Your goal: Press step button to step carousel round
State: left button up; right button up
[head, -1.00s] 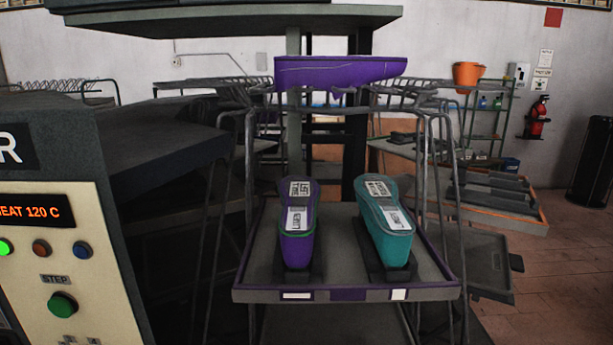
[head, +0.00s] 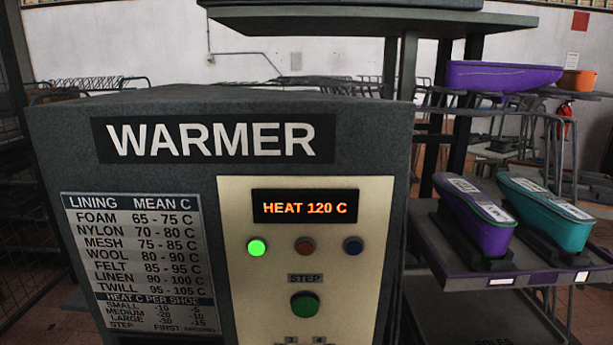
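The green step button (head: 305,304) sits low on the cream control panel (head: 362,248) of the warmer (head: 60,155), under a small STEP label (head: 305,278). Above it the display (head: 305,207) reads HEAT 120 C. A bright green lamp (head: 257,247) is lit; the orange-brown lamp (head: 305,246) and blue lamp (head: 353,246) look dim. The carousel tray (head: 505,281) at the right holds a purple shoe (head: 475,215) and a teal shoe (head: 545,212), both with labels on top. Neither of my grippers is in view.
A chart (head: 135,262) on the warmer's left lists linings with mean temperatures and heat per shoe size; its smallest text is blurred. An orange bucket (head: 577,81) and fire extinguisher (head: 565,118) are behind.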

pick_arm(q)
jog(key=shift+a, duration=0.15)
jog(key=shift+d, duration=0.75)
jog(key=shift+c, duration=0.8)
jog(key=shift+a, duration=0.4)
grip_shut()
